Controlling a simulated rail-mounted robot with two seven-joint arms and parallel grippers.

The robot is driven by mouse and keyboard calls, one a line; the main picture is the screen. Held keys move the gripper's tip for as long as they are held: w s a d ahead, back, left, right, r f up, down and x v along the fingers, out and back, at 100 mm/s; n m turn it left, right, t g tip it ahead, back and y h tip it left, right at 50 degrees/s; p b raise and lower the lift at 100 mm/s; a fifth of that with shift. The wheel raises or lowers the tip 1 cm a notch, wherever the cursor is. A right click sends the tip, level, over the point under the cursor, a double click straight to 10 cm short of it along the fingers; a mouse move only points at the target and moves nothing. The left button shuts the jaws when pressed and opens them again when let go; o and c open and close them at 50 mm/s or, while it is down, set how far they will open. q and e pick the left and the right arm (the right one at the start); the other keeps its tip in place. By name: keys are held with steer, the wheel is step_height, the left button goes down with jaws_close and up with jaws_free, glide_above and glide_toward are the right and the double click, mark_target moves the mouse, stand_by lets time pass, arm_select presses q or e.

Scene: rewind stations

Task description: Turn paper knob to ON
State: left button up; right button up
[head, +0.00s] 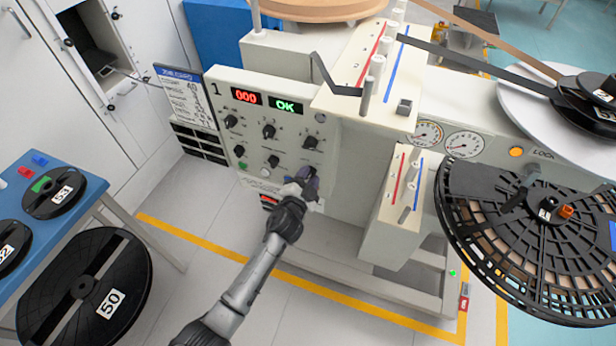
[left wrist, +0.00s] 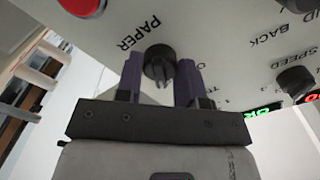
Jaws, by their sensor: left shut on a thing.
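The black paper knob (left wrist: 160,62) shows in the left wrist view, with the word PAPER printed beside it on the grey panel. My left gripper (left wrist: 160,80) has one purple finger on each side of the knob and is shut on it. In the head view my left gripper (head: 305,181) is at the lower right of the control panel (head: 225,88) and hides the knob. The knob's ON and OFF marks cannot be read. My right gripper is not in view.
Other black knobs (head: 310,142) sit close above the gripper on the panel. Its displays read a red 000 (head: 245,97) and a green OK (head: 286,105). A large black reel (head: 545,235) stands at the right. A blue table (head: 28,165) with reels is at the left.

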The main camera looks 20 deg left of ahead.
arm_select(q)
steer(key=o, duration=0.9)
steer(key=s+p, duration=0.2)
steer(key=s, duration=1.1)
steer(key=shift+s+p, duration=0.4)
